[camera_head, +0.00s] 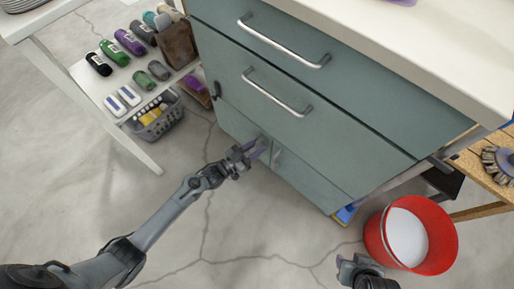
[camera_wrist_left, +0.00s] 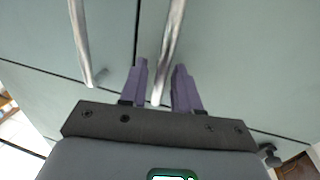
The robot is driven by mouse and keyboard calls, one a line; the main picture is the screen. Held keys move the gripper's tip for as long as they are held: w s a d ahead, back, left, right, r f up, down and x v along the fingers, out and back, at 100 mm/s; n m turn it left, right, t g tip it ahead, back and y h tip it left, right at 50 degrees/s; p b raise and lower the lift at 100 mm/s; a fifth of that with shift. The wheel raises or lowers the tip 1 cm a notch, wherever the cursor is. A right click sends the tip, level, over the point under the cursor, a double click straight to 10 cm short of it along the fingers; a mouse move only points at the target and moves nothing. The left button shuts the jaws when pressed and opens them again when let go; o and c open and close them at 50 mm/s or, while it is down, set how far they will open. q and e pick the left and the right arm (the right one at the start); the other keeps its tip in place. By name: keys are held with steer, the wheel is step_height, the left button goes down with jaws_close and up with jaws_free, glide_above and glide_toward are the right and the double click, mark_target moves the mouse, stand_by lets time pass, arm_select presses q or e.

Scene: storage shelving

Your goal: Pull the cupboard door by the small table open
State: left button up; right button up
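The grey-green cupboard (camera_head: 240,125) has two low doors under its drawers. The left door (camera_head: 231,120) is closed, with its bar handle (camera_head: 264,141) partly hidden behind my left gripper (camera_head: 250,150). In the left wrist view this handle (camera_wrist_left: 172,45) runs down between the two purple fingers of the left gripper (camera_wrist_left: 160,88), which stand apart around it with gaps visible. The other door's handle (camera_wrist_left: 80,45) is to the left there; it also shows in the head view (camera_head: 277,155). My right gripper (camera_head: 361,265) is at the bottom edge, apart from the cupboard; its opening is unclear.
A white table (camera_head: 60,75) stands left of the cupboard, with a lower shelf of rolled items and a grey basket (camera_head: 155,122). A red bucket (camera_head: 440,245) stands at right beside a wooden table (camera_head: 480,178). The floor before the doors is clear.

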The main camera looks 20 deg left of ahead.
arm_select(q)
steer(key=shift+w+d, duration=0.1)
steer(key=shift+w, duration=0.1)
steer(key=shift+c, duration=0.3)
jaws_close()
steer(key=shift+s, duration=0.1)
